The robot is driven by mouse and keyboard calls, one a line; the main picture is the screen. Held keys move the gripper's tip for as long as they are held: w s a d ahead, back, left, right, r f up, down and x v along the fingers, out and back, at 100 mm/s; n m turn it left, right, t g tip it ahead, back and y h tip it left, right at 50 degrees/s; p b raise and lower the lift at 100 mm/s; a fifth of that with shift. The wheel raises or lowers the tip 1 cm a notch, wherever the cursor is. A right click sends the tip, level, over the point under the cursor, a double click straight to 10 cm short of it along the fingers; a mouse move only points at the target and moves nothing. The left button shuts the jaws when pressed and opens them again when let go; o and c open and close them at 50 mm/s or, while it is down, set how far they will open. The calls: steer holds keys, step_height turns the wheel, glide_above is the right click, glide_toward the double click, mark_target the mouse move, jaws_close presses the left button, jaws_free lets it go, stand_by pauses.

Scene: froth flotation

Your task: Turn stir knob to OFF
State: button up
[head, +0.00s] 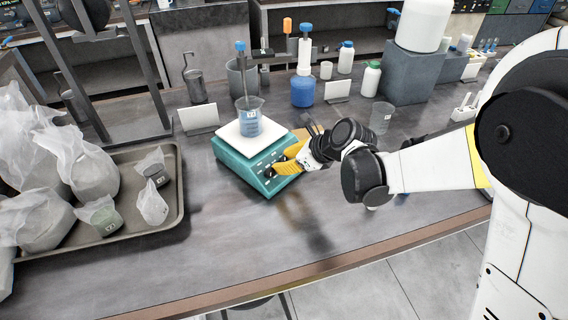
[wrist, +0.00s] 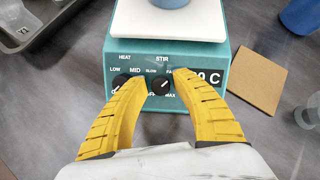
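The teal stirring hotplate (head: 240,165) stands on the bench; its front panel (wrist: 196,56) shows in the wrist view. The black stir knob (wrist: 160,85) sits under the STIR label, with its light pointer mark towards the upper right. My gripper (wrist: 160,82) has its two yellow fingers apart, one tip on each side of the stir knob; I cannot tell whether they touch it. The left finger partly covers the heat knob (wrist: 120,82), and the right finger covers part of the display (wrist: 212,78). In the head view my gripper (head: 280,162) is at the panel.
A beaker of blue liquid (head: 249,124) stands on the hotplate's white top (head: 228,136), with a stirrer rod above. A tray (head: 172,213) with bagged samples is at the left. A brown square pad (wrist: 253,82) lies right of the hotplate. The front bench is clear.

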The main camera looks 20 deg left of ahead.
steer(key=shift+a+f, duration=0.1)
steer(key=shift+c, duration=0.5)
jaws_close()
